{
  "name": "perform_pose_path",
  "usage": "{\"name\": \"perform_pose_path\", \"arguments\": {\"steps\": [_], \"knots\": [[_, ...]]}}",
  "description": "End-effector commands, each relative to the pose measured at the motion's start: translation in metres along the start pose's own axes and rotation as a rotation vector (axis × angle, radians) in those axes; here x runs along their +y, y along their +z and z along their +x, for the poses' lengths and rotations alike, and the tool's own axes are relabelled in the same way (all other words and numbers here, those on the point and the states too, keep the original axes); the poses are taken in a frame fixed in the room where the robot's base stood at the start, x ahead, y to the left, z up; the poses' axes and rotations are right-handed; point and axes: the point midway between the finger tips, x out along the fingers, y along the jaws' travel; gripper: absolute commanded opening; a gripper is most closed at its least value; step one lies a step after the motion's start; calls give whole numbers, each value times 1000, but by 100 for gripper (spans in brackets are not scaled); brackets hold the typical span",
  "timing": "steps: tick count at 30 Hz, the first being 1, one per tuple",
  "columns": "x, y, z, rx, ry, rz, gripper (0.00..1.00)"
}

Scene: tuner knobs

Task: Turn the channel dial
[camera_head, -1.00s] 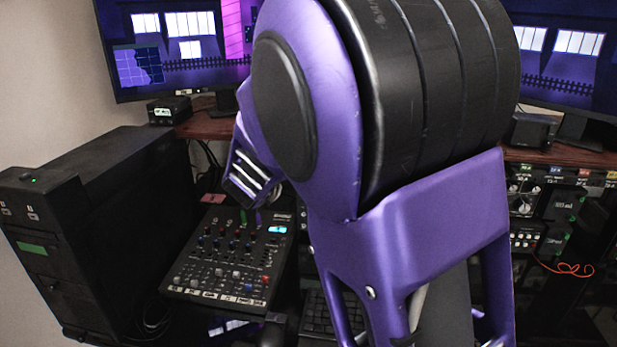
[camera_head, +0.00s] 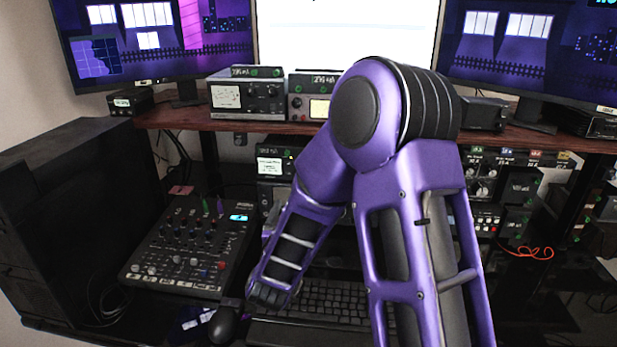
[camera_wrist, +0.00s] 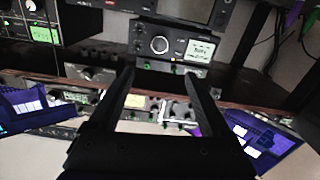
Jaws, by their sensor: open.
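In the wrist view, which appears upside down, my gripper (camera_wrist: 160,73) is open and empty, its two dark fingers well apart. Beyond the fingertips is a small radio unit (camera_wrist: 140,32) with a large round dial (camera_wrist: 159,45) on its front and a lit white screen (camera_wrist: 200,51) beside it. The dial appears roughly in line with the gap between the fingers, and no touch shows. In the head view, a unit with a white screen (camera_head: 270,166) under the shelf appears to be the same one. My arm partly covers it, and my gripper is hidden there.
The wooden shelf (camera_head: 170,117) overhangs that unit and carries other radio units (camera_head: 245,95). A mixer (camera_head: 190,245) sits at left beside a black tower (camera_head: 70,200). A keyboard (camera_head: 335,300) lies below my arm. A red cable (camera_head: 522,252) hangs at right.

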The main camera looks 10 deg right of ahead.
Motion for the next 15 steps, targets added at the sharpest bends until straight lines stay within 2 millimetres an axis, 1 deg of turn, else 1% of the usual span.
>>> {"name": "perform_pose_path", "arguments": {"steps": [1, 15], "knots": [[2, 0, 10, 1, 5, 1, 82], [2, 1, 111, 0, 5, 3, 82]]}}
